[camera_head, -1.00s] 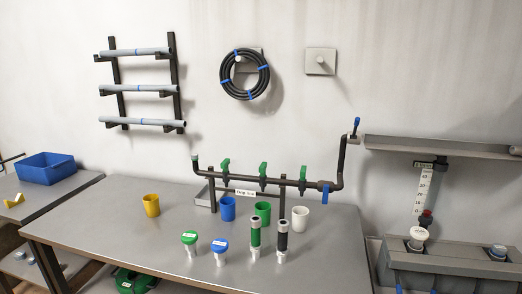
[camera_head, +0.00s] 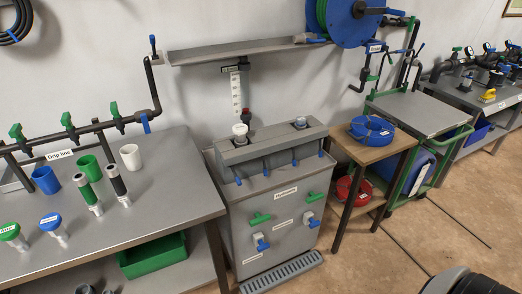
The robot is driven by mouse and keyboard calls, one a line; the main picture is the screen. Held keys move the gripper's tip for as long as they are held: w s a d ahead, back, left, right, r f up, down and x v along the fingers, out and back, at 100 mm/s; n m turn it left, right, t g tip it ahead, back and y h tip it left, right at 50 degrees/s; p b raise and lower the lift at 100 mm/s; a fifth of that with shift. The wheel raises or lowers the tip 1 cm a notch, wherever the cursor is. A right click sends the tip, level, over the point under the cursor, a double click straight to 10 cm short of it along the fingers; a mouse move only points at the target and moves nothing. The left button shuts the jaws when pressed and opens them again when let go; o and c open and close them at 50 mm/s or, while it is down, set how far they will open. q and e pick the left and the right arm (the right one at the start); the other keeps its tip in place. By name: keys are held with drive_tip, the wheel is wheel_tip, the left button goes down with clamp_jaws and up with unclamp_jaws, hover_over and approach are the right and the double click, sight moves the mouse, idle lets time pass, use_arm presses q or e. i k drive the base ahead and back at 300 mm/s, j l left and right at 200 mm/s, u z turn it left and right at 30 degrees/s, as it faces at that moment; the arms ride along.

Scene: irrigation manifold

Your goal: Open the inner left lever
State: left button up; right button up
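A grey cabinet (camera_head: 226,204) stands right of the workbench in the head view. A row of several small blue levers hangs along its upper front edge. The leftmost lever (camera_head: 238,181) and the second lever from the left (camera_head: 266,172) both point down. Lower on the front are a left green handle (camera_head: 259,218), a right green handle (camera_head: 313,197), a left blue valve handle (camera_head: 262,245) and a right blue valve handle (camera_head: 313,223). The labels are too small to read, so I cannot tell which one is the inner left lever. Neither gripper is in view.
The workbench (camera_head: 160,205) at left holds cups and the drip line pipe (camera_head: 90,128) with green valves. A floor grate (camera_head: 281,273) lies before the cabinet. A wooden stand (camera_head: 366,152) with blue hose (camera_head: 372,130) stands to its right. The floor at right is mostly open.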

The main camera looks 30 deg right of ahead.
sight(265, 169)
drive_tip(key=z, duration=1.05)
